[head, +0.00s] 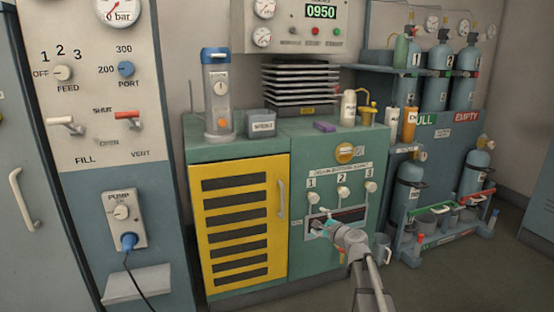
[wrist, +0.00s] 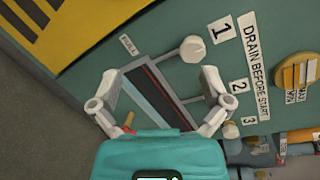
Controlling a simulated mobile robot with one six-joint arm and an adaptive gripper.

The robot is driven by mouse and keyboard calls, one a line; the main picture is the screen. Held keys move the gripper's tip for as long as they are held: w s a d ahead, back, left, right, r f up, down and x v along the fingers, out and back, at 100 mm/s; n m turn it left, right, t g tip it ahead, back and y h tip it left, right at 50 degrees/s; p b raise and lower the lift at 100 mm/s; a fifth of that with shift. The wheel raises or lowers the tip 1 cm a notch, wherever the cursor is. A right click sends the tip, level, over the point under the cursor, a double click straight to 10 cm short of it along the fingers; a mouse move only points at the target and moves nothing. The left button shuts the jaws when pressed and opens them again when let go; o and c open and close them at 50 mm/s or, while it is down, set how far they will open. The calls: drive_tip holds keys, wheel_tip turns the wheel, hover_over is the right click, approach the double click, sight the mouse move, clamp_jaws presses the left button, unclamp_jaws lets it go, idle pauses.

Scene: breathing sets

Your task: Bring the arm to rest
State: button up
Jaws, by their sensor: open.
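My gripper (head: 320,227) is at the front of the green cabinet (head: 280,285) in the head view, just by a dark slot (head: 350,214) below the numbered knobs. My arm reaches up to it from the lower right. In the wrist view my gripper (wrist: 155,95) has its two fingers spread wide, one on each side of the slot (wrist: 152,82), with nothing held between them. Whether the fingertips touch the panel I cannot tell.
White knobs 1 to 3 (head: 343,192) stick out above the slot; one (wrist: 192,50) is close to the right finger. A yellow louvred door (head: 240,222) is left. A rack with gas cylinders (head: 410,185) stands right. Open floor (head: 450,285) lies in front.

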drive_tip(key=s+a+f+n+g+p, duration=0.1)
drive_tip(key=s+a+n+g+p, duration=0.25)
drive_tip(key=s+n, duration=0.3)
drive_tip(key=s+a+f+n+g+p, duration=0.1)
drive_tip(key=s+a+n+g+p, duration=0.15)
drive_tip(key=s+n+g, duration=0.35)
drive_tip(key=s+d+r+n+g+h+p, duration=0.1)
drive_tip(key=s+d+n+g+h+p, duration=0.2)
drive_tip(key=s, duration=0.6)
drive_tip(key=s+d+n+g+h+p, duration=0.25)
drive_tip(key=s+d+h+p, duration=0.2)
drive_tip(key=s, duration=0.45)
wheel_tip(320, 180, up, 38)
drive_tip(key=p, duration=3.8)
drive_tip(key=shift+a+f+t, duration=0.15)
drive_tip(key=shift+a+t, duration=0.05)
drive_tip(key=shift+t, duration=0.1)
